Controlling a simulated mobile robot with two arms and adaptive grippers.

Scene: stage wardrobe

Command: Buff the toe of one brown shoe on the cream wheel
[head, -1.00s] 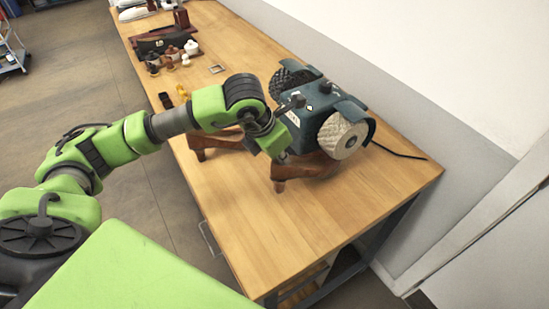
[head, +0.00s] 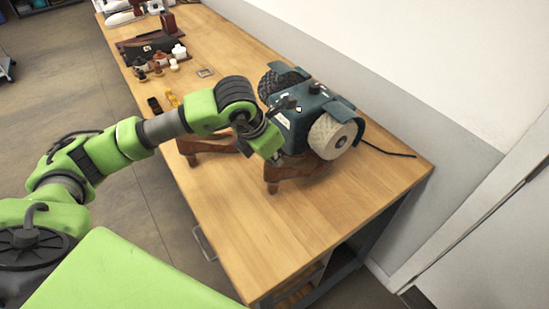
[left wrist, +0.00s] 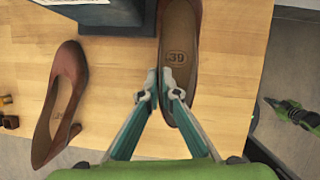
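One brown shoe (head: 300,168) with a heel stands on the bench at the near side of the bench grinder, its toe end low by the cream wheel (head: 332,136). In the left wrist view the same shoe (left wrist: 181,30) shows a "39" insole. My left gripper (left wrist: 161,88) is closed in on this shoe's left side wall, one finger on each side. In the head view my left gripper (head: 276,157) is partly hidden. The other brown shoe (head: 208,146) stands to the left, also in the left wrist view (left wrist: 63,95).
The dark teal grinder (head: 302,112) also carries a dark wheel (head: 283,80). Its cable runs right toward the wall. Small bottles and jars (head: 160,60) stand at the far left of the wooden bench (head: 265,235). The near bench top is clear.

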